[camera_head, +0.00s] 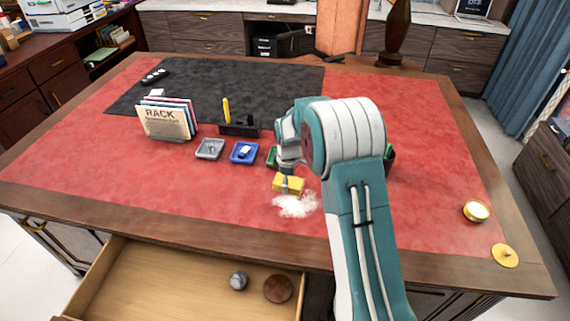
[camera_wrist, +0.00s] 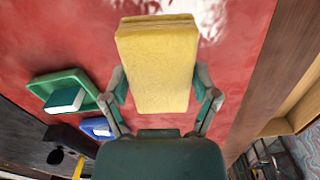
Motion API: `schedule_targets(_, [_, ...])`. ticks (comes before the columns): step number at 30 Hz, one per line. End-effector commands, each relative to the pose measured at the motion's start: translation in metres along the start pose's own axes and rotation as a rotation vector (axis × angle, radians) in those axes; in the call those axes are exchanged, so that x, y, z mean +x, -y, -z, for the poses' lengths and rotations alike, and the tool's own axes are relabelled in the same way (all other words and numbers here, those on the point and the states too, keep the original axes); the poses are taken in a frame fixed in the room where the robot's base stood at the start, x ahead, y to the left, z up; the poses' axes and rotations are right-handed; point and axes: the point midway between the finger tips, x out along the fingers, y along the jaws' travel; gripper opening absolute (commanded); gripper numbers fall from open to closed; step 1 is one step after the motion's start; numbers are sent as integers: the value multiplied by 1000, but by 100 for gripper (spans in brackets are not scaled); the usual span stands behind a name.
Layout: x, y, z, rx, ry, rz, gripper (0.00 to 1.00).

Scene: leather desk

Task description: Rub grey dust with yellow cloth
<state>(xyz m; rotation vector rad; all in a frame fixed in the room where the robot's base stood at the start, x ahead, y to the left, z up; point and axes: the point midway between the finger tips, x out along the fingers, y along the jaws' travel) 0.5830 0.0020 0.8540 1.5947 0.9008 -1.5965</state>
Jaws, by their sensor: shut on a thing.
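The yellow cloth (camera_head: 289,184) is a thick folded block at the front middle of the red desk top. My gripper (camera_head: 287,178) is shut on it, with one finger on each side, as the wrist view (camera_wrist: 160,92) also shows. The pale grey dust (camera_head: 297,205) lies in a patch on the red leather just in front of the cloth. In the wrist view the dust (camera_wrist: 213,14) shows beyond the cloth's far edge, partly hidden by it. I cannot tell whether the cloth touches the desk.
A green tray (camera_wrist: 62,90), a blue tray (camera_head: 245,152) and a grey tray (camera_head: 209,149) sit behind the cloth. A rack (camera_head: 167,120) stands at left. An open drawer (camera_head: 160,285) juts out at the front. A round tin (camera_head: 476,211) is at right.

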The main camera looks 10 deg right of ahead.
Motion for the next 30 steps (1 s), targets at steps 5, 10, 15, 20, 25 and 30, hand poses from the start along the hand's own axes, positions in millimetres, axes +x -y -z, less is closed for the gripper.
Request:
schedule_targets(5, [-6,-10,5,-193,-1,-1,39])
schedule_targets(10, [-12,-19,10,-380,-1,-1,39])
schedule_targets(15, [-18,-27,16,-568,0,-1,39])
schedule_targets(20, [-24,-34,20,-740,0,-1,39])
schedule_targets(25, [-28,-40,24,-879,0,-1,39])
schedule_targets(30, [-30,-41,25,-934,0,1,39])
